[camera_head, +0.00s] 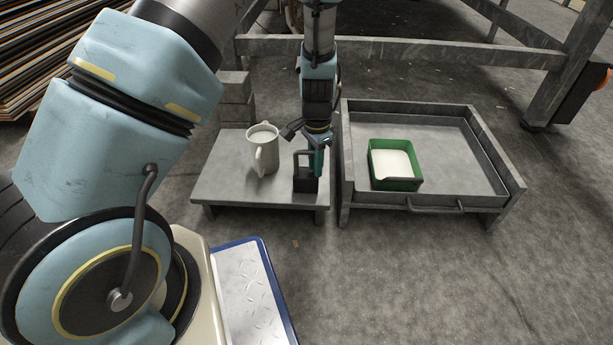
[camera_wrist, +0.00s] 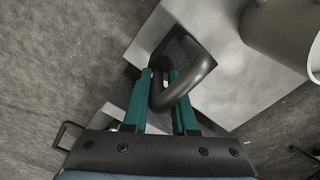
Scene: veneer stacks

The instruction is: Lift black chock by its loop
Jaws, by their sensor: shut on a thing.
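The black chock (camera_head: 305,184) is at the right front edge of the low grey table (camera_head: 235,190), with its dark loop rising from it. My gripper (camera_head: 318,160) reaches down from above at that loop. In the wrist view the loop (camera_wrist: 190,75) passes between the two green fingers of my gripper (camera_wrist: 162,88), which are shut on it. The chock's body (camera_wrist: 176,47) shows dark behind the loop. I cannot tell whether the chock rests on the table or hangs just above it.
A pale mug (camera_head: 263,150) stands on the table, left of the chock; it also shows in the wrist view (camera_wrist: 285,35). Grey blocks (camera_head: 236,98) are stacked behind it. To the right, a grey tray (camera_head: 455,130) with a front handle holds a green box (camera_head: 404,184) with white contents.

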